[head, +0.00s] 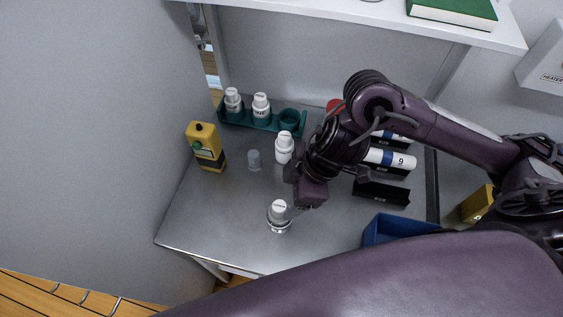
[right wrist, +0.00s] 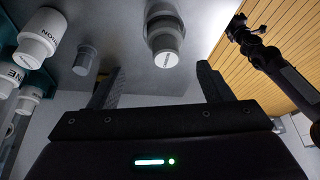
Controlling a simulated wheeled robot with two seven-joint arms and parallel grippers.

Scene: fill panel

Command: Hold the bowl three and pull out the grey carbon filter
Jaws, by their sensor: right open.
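A white-capped cartridge (head: 279,208) stands upright in a grey metallic bowl (head: 279,226) near the front of the steel counter. In the right wrist view its white end (right wrist: 166,58) bears small lettering, perhaps "CARBON", and the grey bowl (right wrist: 164,25) shows around it. I cannot read a number on the bowl. My right gripper (head: 297,207) is just right of the cartridge, apart from it. In the right wrist view its two fingers (right wrist: 158,82) are spread and empty, with the cartridge beyond the gap. My left gripper is not seen.
A white canister (head: 284,148) and a small grey cylinder (head: 254,160) stand behind. A teal rack (head: 235,120) holds two white canisters and has an empty cup (head: 291,119). Counter left of the cartridge is clear.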

